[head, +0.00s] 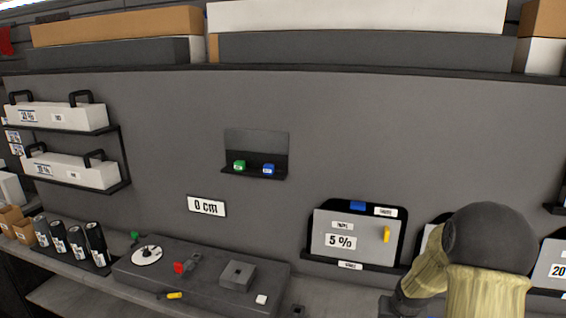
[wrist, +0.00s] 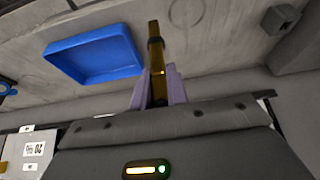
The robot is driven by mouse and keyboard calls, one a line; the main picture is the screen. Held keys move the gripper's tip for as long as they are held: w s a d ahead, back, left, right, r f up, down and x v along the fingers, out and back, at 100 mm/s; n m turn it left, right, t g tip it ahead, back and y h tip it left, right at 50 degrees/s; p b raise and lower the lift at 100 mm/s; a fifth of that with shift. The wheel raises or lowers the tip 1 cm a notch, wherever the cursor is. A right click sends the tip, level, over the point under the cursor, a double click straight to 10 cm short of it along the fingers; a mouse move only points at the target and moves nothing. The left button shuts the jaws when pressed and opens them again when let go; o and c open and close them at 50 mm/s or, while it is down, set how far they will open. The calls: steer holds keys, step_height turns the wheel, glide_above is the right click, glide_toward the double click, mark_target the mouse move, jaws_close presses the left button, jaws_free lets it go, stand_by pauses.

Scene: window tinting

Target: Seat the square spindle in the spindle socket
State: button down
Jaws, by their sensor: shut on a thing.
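My gripper (wrist: 157,88) shows in the wrist view, its two pale purple fingers shut on a slim brass-brown spindle (wrist: 155,48). The spindle sticks out beyond the fingertips, with a darker collar partway along. Its held end is hidden between the fingers. A grey block with a dark square hole (head: 238,273) sits on the bench in the head view and looks like the spindle socket. The spindle is clear of that block. I cannot make out the gripper or spindle in the head view, where my arm is at the right.
A blue tray (wrist: 97,55) lies on the bench, left of the spindle in the wrist view. A dark block (wrist: 281,20) is at upper right there. In the head view, a white disc (head: 147,255), a red-ended clamp (head: 186,264) and a small white cube (head: 261,300) surround the socket block.

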steer(key=s+a+f+n+y, duration=0.1)
steer(key=s+a+f+n, duration=0.2)
steer(key=a+f, duration=1.1)
step_height(320, 180, down, 3)
steer(key=shift+s+a+f, duration=0.1)
steer(key=shift+s+a, duration=0.1)
steer(key=shift+s, duration=0.15)
steer(key=shift+w, duration=0.1)
stand_by(0.4)
